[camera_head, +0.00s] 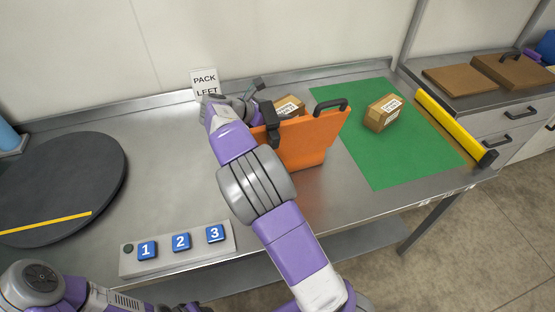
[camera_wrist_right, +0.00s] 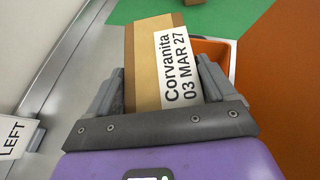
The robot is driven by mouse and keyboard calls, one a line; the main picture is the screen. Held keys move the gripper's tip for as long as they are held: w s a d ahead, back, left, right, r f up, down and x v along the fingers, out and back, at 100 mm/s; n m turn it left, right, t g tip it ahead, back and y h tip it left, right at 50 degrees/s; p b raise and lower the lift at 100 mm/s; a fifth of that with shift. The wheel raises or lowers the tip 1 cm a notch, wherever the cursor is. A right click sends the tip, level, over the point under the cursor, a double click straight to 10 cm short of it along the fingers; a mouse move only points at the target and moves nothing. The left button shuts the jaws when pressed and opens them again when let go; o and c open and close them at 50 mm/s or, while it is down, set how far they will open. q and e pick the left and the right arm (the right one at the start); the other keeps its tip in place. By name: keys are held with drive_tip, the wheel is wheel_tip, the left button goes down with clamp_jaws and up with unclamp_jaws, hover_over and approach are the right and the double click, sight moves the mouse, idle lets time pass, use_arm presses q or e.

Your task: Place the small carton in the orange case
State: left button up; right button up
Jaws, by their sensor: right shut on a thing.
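My right gripper (camera_head: 262,108) is shut on a brown carton (camera_head: 288,106) with a white label. In the right wrist view the carton (camera_wrist_right: 146,60) sits between the two fingers (camera_wrist_right: 160,88), its label reading "Corvanita 03 MAR 27". The orange case (camera_head: 305,140) stands on the steel table with its lid raised, partly hiding the carton and gripper in the head view. In the right wrist view the case's rim (camera_wrist_right: 221,45) shows beyond and right of the carton. I cannot tell whether the carton touches the case. My left gripper is out of view.
A second labelled carton (camera_head: 382,113) lies on the green mat (camera_head: 385,162), beside a yellow bar (camera_head: 452,125). A "PACK LEFT" sign (camera_head: 205,84) stands behind my gripper. A button panel (camera_head: 178,250) and dark round disc (camera_head: 62,185) occupy the left side.

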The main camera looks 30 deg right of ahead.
wheel_tip(320, 180, down, 10)
drive_tip(key=b, duration=0.4)
drive_tip(key=shift+f+b, duration=0.15)
drive_tip(key=shift+b, duration=0.2)
drive_tip(key=o, duration=1)
drive_tip(key=shift+o, duration=0.2)
